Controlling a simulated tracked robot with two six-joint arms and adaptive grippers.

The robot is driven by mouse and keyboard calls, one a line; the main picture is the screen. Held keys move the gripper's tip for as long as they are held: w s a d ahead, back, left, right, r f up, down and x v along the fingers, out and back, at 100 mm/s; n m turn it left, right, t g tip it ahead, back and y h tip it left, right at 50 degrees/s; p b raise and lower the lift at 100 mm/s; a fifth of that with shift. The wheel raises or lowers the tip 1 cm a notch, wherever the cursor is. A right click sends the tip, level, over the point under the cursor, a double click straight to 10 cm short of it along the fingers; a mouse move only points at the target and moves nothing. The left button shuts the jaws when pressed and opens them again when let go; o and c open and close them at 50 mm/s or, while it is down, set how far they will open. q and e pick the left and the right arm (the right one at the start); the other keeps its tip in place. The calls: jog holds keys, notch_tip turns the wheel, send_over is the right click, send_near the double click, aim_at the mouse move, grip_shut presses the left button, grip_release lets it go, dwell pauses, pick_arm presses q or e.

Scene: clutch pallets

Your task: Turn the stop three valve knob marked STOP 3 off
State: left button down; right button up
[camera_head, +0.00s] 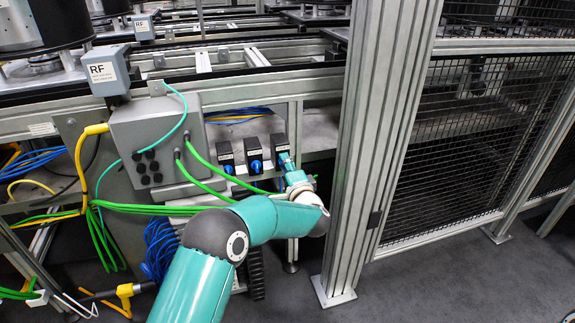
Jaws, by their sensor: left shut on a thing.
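Three small dark valve blocks sit in a row beside the grey box. The right valve (279,141) is the one my left gripper (286,161) is at. Its knob is hidden behind the gripper, and no STOP 3 marking is readable. My teal left arm reaches up from the bottom of the view, and the gripper is shut on the right valve's knob. The fingers are small and mostly covered. My right gripper is not in view.
A grey electrical box (150,147) with green, yellow and teal cables stands left of the valves. A thick aluminium post (375,150) stands close to the right of my gripper, with a black mesh fence (470,140) beyond. Green cables (215,175) run below the valves.

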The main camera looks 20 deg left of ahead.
pick_arm(q)
jog(key=shift+d+f+n+b, duration=0.15)
jog(key=shift+n+b, duration=0.1)
jog(key=shift+n, duration=2.6)
jog(key=shift+a+f+n+b, duration=0.15)
jog(key=shift+n+b, duration=0.1)
jog(key=shift+n, duration=2.55)
jog(key=shift+d+f+n+b, duration=0.15)
jog(key=shift+n+b, duration=0.1)
jog(key=shift+n, duration=2.6)
jog(key=c, duration=1.2)
grip_release()
jog(key=shift+c, duration=0.2)
jog(key=shift+r, duration=0.15)
jog(key=shift+r, duration=0.1)
jog(key=shift+s, duration=0.1)
